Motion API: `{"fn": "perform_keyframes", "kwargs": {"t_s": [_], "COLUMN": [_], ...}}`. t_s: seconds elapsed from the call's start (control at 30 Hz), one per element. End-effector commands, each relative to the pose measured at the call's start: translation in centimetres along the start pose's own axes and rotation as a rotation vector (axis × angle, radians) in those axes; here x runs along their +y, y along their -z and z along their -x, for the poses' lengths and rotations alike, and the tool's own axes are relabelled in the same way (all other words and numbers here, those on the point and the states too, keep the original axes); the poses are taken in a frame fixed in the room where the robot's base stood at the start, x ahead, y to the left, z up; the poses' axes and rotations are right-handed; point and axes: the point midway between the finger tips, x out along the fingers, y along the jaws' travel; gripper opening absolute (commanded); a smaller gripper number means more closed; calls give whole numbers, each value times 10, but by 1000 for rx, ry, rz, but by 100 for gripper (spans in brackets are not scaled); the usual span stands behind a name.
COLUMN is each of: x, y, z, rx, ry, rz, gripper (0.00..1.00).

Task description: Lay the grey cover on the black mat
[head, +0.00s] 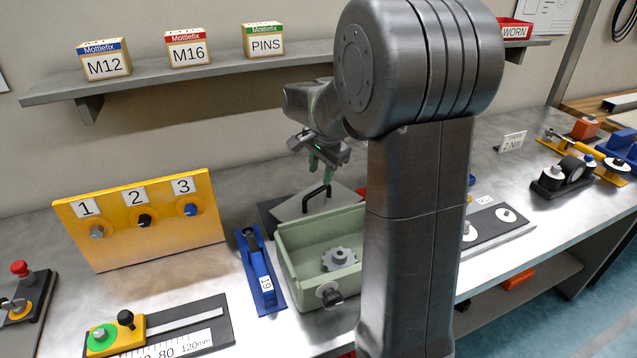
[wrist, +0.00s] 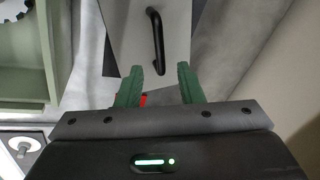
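The grey cover (head: 338,203) is a flat plate with a black bar handle (head: 315,194); it also shows in the wrist view (wrist: 176,40). The cover looks slightly turned against the mat. My gripper (head: 321,163) is above the cover with its green fingers pointing down. In the wrist view the fingers (wrist: 160,78) are apart and empty, near the handle's lower end. Part of the cover's right side is close to my arm.
An open green housing (head: 295,240) with a grey gear (head: 341,259) stands just in front of the cover. A blue clamp-like tool (head: 261,270) and a yellow numbered panel (head: 145,220) are to the left. A shelf with boxes (head: 188,48) runs behind. My arm hides the bench centre-right.

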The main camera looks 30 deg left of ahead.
Motion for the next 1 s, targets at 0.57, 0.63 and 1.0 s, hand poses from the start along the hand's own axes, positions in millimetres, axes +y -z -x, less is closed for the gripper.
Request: {"fn": "perform_keyframes", "kwargs": {"t_s": [0.57, 0.63, 1.0], "x": [0, 0, 0], "y": [0, 0, 0], "z": [36, 36, 36], "rx": [0, 0, 0], "ry": [-1, -1, -1], "rz": [0, 0, 0], "gripper": [34, 34, 34]}}
